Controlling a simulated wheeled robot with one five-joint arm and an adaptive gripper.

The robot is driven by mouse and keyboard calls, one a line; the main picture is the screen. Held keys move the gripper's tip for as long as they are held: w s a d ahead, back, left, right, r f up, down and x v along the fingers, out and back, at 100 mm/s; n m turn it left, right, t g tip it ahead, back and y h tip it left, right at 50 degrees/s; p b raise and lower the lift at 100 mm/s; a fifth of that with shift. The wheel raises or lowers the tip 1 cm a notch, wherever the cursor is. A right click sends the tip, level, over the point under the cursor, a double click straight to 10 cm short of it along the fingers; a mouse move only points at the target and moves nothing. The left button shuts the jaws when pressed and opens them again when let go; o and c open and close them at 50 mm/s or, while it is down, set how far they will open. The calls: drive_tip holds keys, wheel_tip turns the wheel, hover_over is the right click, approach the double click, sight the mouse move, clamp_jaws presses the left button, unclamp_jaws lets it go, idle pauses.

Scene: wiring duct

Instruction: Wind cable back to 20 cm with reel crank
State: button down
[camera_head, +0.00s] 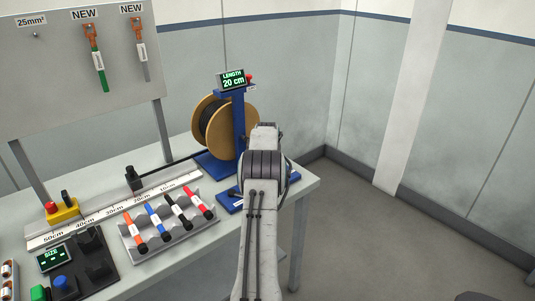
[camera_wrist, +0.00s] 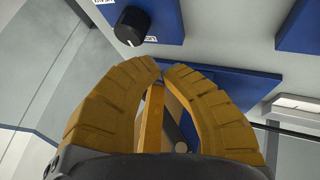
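The cable reel (camera_head: 213,128), with tan flanges and dark cable, stands on a blue stand (camera_head: 238,130) at the table's right end. The length display (camera_head: 232,80) above it reads 20 cm. A small red knob (camera_head: 249,78) sits beside the display. Dark cable runs left from the reel towards the ruler (camera_head: 120,208). My arm reaches up beside the reel and hides my gripper in the head view. In the wrist view, my gripper (camera_wrist: 162,68) has its yellow fingertips almost touching, with nothing visibly held between them. I cannot make out the crank.
A black knob (camera_wrist: 132,25) on a blue panel lies beyond my fingertips. A tray of several coloured tools (camera_head: 165,225), a size display (camera_head: 54,257) and a yellow box with a red button (camera_head: 60,210) are further left.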

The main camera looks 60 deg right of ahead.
drive_tip(key=v, duration=0.8)
idle(0.4)
